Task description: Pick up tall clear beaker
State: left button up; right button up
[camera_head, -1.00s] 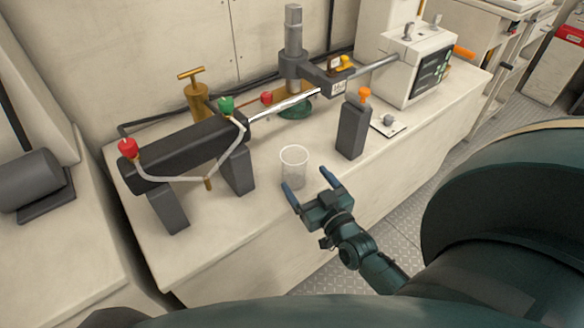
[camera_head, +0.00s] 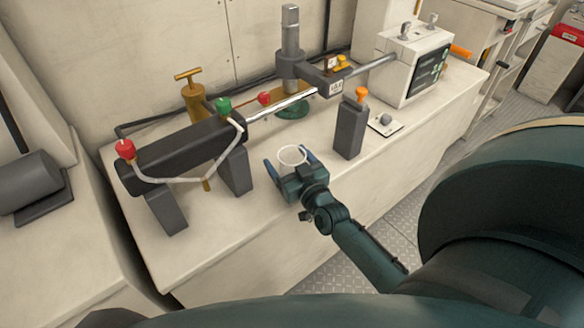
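The clear beaker (camera_head: 292,157) stands upright on the cream bench top, near its front edge. Its round rim shows, but my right gripper hides most of its lower body. My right gripper (camera_head: 289,166) is open, with one blue-tipped finger on each side of the beaker. Whether the fingers touch the glass cannot be told. My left gripper is not in view.
A dark cylinder on two grey blocks (camera_head: 185,152) stands left of the beaker. A grey block with an orange knob (camera_head: 350,130) stands close on the right. A white box with a screen (camera_head: 412,68) is farther right. The front bench top (camera_head: 215,230) is clear.

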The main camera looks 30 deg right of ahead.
jog(key=c, duration=1)
